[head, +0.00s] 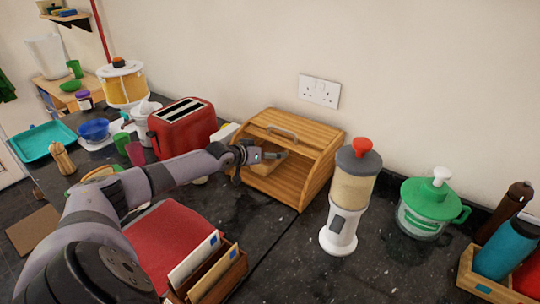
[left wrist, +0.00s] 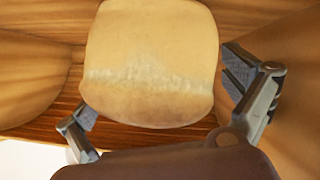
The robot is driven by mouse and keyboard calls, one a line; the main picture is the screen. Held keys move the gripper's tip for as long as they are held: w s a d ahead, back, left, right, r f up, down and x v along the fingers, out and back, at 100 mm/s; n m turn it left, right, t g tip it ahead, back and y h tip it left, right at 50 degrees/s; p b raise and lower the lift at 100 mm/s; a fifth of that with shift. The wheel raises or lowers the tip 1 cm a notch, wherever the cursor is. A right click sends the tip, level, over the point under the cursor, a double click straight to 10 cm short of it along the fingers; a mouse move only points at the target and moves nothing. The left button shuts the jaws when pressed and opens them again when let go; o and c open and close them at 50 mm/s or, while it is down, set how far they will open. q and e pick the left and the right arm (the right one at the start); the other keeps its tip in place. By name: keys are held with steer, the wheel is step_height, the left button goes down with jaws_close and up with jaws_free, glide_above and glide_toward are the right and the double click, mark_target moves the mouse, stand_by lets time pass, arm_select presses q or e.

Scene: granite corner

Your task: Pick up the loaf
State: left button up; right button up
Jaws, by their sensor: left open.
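The loaf (left wrist: 152,62) fills the upper middle of the left wrist view, pale tan with a lighter band across it. It lies inside the wooden bread bin (head: 318,160), whose front is open in the head view. My left gripper (left wrist: 160,95) is open, with one finger on each side of the loaf and small gaps showing. In the head view my left gripper (head: 265,155) reaches into the bin's opening from the left, and the loaf is mostly hidden there. My right gripper is in neither view.
A red toaster (head: 182,128) stands left of the bin, behind my left arm. A white dispenser with a red knob (head: 354,190) stands close to the bin's right. A letter holder (head: 215,278) and red mat (head: 175,235) lie in front. Dark counter is free before the bin.

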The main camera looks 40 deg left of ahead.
arm_select(q)
steer(key=c, duration=1.3)
steer(key=shift+c, duration=0.5)
steer(key=shift+r, duration=0.15)
